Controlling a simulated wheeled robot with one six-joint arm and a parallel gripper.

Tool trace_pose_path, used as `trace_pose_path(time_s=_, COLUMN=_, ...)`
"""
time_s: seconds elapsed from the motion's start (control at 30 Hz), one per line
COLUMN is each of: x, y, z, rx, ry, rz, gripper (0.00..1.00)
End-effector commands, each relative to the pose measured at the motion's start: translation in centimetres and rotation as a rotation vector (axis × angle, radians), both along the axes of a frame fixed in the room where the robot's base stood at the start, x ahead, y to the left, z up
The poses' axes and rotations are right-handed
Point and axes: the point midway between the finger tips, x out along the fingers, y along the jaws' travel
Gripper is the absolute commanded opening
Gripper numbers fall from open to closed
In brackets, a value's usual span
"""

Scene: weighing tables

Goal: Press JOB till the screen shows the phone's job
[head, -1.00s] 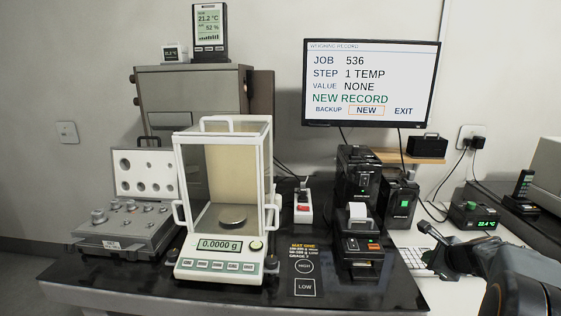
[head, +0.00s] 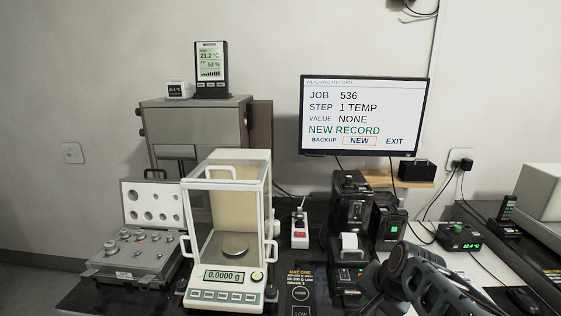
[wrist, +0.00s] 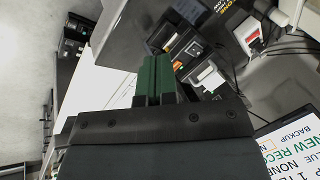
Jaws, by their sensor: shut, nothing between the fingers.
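The screen (head: 364,115) on the wall reads JOB 536, STEP 1 TEMP, VALUE NONE, NEW RECORD. Below are BACKUP, NEW and EXIT, with an orange box around NEW. A small black phone-like device (head: 507,208) with a green display stands at the far right; its text is too small to read. My gripper (head: 372,282) is shut and empty, in front of the black printer unit (head: 349,254). In the wrist view, my green fingertips (wrist: 153,78) are beside a black unit with orange and pale keys (wrist: 183,50). I cannot read a JOB label or tell whether they touch.
The glass-cased balance (head: 228,215) reads 0.0000 g at the centre left. An open weight case (head: 130,262) stands left of it. Black boxes (head: 352,200) crowd behind the printer. A green-lit meter (head: 458,237) sits on the white surface at right.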

Motion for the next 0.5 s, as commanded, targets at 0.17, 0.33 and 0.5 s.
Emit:
trace_pose_path(time_s=0.17, x=-5.2, y=2.8, z=4.5, rx=-0.245, ry=0.01, rz=0.408, gripper=0.0)
trace_pose_path(time_s=0.33, x=-7.5, y=3.3, z=5.3, rx=-0.371, ry=0.017, rz=0.606, gripper=0.0)
trace_pose_path(time_s=0.5, x=-8.1, y=3.3, z=5.2, rx=-0.408, ry=0.02, rz=0.664, gripper=0.0)
